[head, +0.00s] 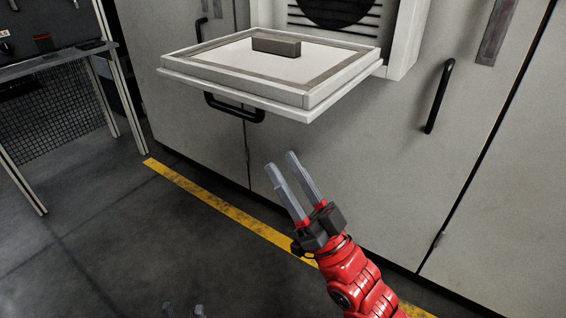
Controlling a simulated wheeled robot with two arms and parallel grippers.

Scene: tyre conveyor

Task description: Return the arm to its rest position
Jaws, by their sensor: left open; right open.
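My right gripper (281,176) is on a red arm that comes in from the bottom right. Its two grey fingers are apart with nothing between them. It is in front of the grey cabinet, below and apart from the white tray. Only the fingertips of my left gripper (184,311) show at the bottom edge, apart and with nothing visible between them. The rest of the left arm is out of the picture.
A white tray (180,78) juts from the grey cabinet (360,150), with a dark grey block (276,46) on it. Black handles (439,96) stick out from the doors. A workbench (60,62) stands at left. A yellow line (215,203) crosses the clear floor.

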